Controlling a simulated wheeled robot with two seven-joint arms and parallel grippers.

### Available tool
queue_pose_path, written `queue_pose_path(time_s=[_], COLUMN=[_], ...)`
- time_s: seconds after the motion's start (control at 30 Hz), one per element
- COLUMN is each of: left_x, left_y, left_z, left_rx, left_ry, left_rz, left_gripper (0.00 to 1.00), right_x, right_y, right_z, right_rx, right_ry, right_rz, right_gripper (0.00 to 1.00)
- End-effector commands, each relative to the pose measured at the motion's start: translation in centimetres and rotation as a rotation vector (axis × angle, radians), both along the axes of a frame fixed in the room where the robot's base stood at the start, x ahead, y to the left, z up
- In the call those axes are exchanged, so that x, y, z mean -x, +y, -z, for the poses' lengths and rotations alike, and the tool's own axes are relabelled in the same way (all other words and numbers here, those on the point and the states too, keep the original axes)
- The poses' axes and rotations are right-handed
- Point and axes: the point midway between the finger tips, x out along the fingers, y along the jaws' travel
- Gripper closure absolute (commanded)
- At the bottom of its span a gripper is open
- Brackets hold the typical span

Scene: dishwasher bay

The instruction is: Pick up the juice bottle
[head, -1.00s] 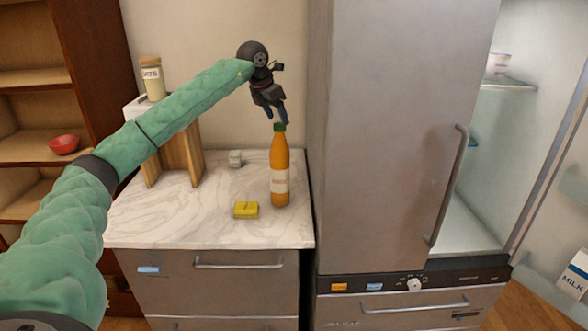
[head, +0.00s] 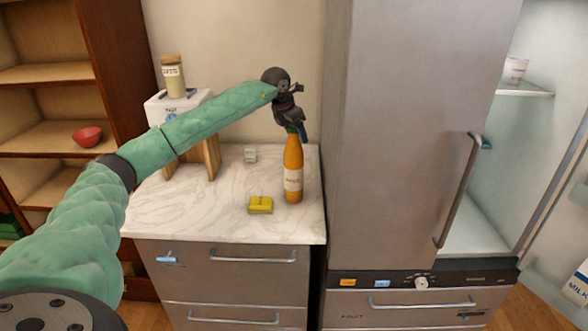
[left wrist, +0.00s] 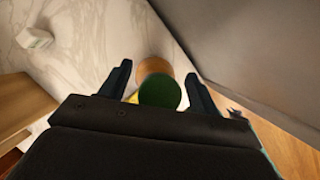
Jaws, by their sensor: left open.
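The juice bottle (head: 293,172) is orange with a pale label and a dark green cap. It stands upright on the marble counter, near its right edge beside the fridge. My left gripper (head: 298,133) is right above it, with its fingers around the cap level. In the left wrist view the green cap (left wrist: 160,93) lies between the two open fingers (left wrist: 160,88), and the orange body shows just beyond it. I see no clear contact between fingers and bottle. My right gripper is not in view.
A yellow sponge (head: 260,205) lies left of the bottle, and a small white box (head: 250,155) lies behind. A wooden stand (head: 208,155) and an oats jar (head: 173,76) are further left. The tall fridge (head: 395,130) stands close on the right. The counter's front left (head: 170,215) is clear.

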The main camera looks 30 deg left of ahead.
Motion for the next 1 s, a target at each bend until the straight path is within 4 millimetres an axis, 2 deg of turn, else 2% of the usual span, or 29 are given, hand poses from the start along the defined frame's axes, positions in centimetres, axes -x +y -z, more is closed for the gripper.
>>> queue_pose_path(time_s=[0.3, 0.37, 0.63, 1.0], left_x=[-0.09, -0.10, -0.09, -0.12], left_y=[-0.03, -0.04, -0.03, -0.01], left_z=[0.32, 0.31, 0.29, 0.05], left_rx=[0.000, 0.000, 0.000, 0.000], left_ry=[0.000, 0.000, 0.000, -0.003], left_rz=[0.000, 0.000, 0.000, 0.000], left_gripper=[0.38, 0.48, 1.00, 1.00], right_x=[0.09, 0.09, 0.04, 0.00], right_y=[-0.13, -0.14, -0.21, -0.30], right_z=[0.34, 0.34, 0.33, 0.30], right_rx=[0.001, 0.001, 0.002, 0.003], right_ry=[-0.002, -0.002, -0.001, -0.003], right_rz=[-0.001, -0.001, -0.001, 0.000], right_gripper=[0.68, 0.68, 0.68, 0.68])
